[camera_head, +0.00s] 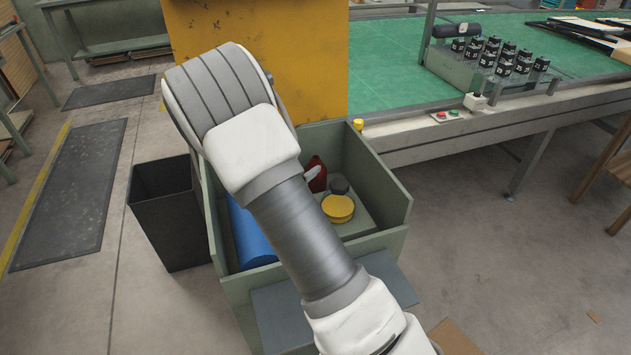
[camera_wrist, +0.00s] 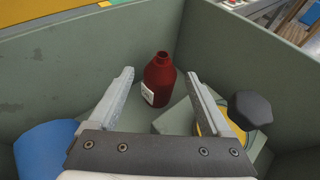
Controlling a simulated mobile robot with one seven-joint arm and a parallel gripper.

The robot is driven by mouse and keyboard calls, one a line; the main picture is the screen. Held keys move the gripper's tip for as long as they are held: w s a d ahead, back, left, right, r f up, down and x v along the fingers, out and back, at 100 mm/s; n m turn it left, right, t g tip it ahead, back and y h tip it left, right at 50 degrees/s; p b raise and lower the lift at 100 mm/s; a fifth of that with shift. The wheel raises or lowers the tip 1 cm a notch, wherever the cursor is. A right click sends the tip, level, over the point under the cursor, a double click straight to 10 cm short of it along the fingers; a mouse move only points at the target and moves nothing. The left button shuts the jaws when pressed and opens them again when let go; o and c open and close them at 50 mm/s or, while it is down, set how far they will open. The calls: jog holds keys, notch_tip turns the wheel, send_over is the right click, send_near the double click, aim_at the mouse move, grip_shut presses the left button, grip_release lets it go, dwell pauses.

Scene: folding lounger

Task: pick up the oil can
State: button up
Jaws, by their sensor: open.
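A dark red bottle-shaped can with a short neck and a pale label, most likely the oil can, stands upright inside a grey-green box (camera_head: 385,190). It shows between my fingers in the wrist view (camera_wrist: 159,82) and partly behind my arm in the head view (camera_head: 316,172). My gripper (camera_wrist: 159,74) is open and empty, its fingertips pointing toward the can with one to each side in the picture. The can appears to stand beyond the fingertips; I see no contact. In the head view my arm hides the gripper.
In the box are a blue cylinder (camera_head: 250,236), a yellow round thing (camera_head: 338,208) and a dark knob-like thing (camera_wrist: 250,107), close to my right finger. The box walls rise around them. A black bin (camera_head: 168,218) stands left, a green-topped bench (camera_head: 390,75) behind.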

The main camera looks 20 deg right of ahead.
aim_at(314, 162)
jog(key=x, duration=0.4)
jog(key=shift+w+d+f, duration=0.1)
jog(key=shift+d, duration=0.05)
jog(key=x, duration=0.2)
jog(key=b+x, duration=0.1)
jog(key=x, duration=0.1)
jog(key=shift+d+f+b, duration=0.15)
jog(key=shift+f+b, duration=0.15)
jog(key=shift+f, duration=0.05)
jog(key=shift+w+d+f, duration=0.1)
jog(key=shift+w+d, duration=0.15)
jog(key=shift+d, duration=0.1)
grip_shut()
